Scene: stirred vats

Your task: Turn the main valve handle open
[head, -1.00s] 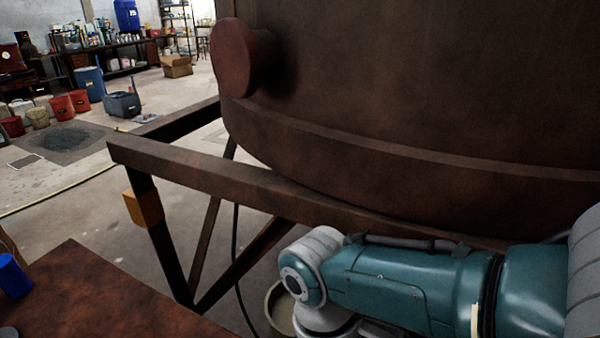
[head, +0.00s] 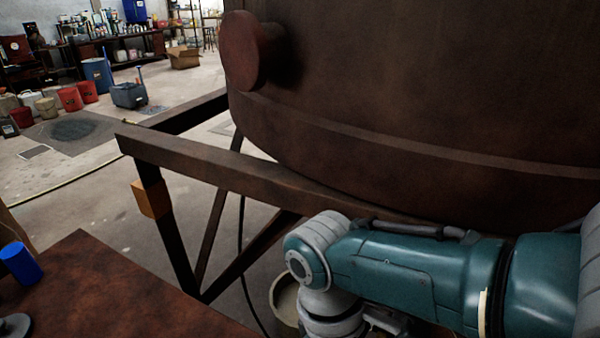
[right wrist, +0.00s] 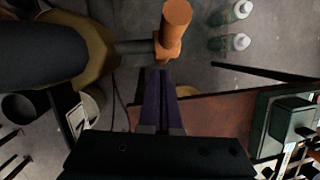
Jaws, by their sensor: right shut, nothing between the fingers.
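An orange valve handle (right wrist: 170,42) with a round knob end shows at the top middle of the right wrist view. It sits at the end of a grey pipe (right wrist: 132,47) coming from the left. My right gripper (right wrist: 158,72) is shut and empty, its dark purple fingers pointing at the handle. The fingertips appear just below the handle's lower end; I cannot tell whether they touch it. In the head view the handle and right gripper are not visible; only my teal right arm shows. My left gripper is not in view.
A large brown vat (head: 420,90) with a reddish round stub (head: 245,50) stands on a dark metal frame (head: 200,165). A rusty tabletop (head: 110,290) with a blue can (head: 20,263) is at the lower left. A pale bucket (head: 284,300) is on the floor beneath. Open floor lies left.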

